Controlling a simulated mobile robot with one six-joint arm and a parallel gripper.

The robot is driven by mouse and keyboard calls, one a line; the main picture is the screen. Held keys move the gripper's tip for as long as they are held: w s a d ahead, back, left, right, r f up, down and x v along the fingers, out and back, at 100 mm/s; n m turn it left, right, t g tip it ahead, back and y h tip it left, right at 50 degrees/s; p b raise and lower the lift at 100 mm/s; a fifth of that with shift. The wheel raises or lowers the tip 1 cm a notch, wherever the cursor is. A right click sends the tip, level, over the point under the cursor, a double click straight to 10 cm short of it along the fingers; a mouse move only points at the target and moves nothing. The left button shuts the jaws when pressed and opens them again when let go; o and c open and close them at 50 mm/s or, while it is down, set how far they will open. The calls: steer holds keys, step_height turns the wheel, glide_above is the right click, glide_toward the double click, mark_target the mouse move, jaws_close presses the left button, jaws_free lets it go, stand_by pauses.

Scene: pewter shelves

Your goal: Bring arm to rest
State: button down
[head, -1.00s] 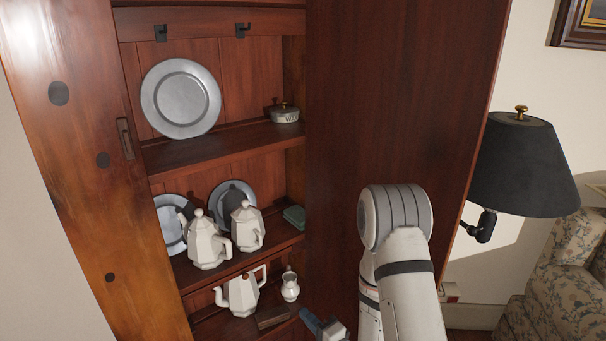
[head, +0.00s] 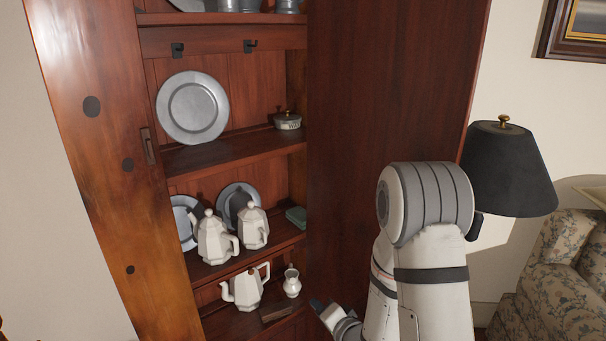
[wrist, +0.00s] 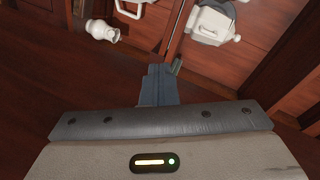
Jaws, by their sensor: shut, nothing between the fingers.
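My gripper (wrist: 158,86) shows in the wrist view with its blue-grey fingers together and nothing between them. In the head view my gripper (head: 318,306) is partly in sight at the bottom, in front of the lower right part of the cabinet. My white and grey arm is bent, its elbow in front of the cabinet's open door. In the wrist view a small white jug (wrist: 101,31) and a white teapot (wrist: 213,22) stand beyond the fingers, apart from them.
The wooden cabinet (head: 235,153) holds a large pewter plate (head: 192,107), white pots (head: 215,240), a teapot (head: 245,288) and a small jug (head: 292,283). Its door (head: 385,100) stands behind my arm. A black lamp (head: 507,168) and a floral armchair (head: 560,270) are at the right.

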steer(key=s+d+r+n+g+h+p, duration=0.2)
steer(key=d+r+h+p, duration=0.25)
steer(key=r, duration=0.45)
steer(key=s+d+r+n+g+h+p, duration=0.2)
steer(key=s+d+r+g+h+p, duration=0.15)
steer(key=d+r, duration=0.4)
steer(key=s+r+n+g+p, duration=0.3)
steer(key=s+r+p, duration=0.3)
steer(key=s+r, duration=0.8)
steer(key=shift+s+a+r+g, duration=0.3)
steer(key=shift+s+a+g, duration=0.15)
steer(key=shift+s+g, duration=0.5)
steer(key=shift+s, duration=0.15)
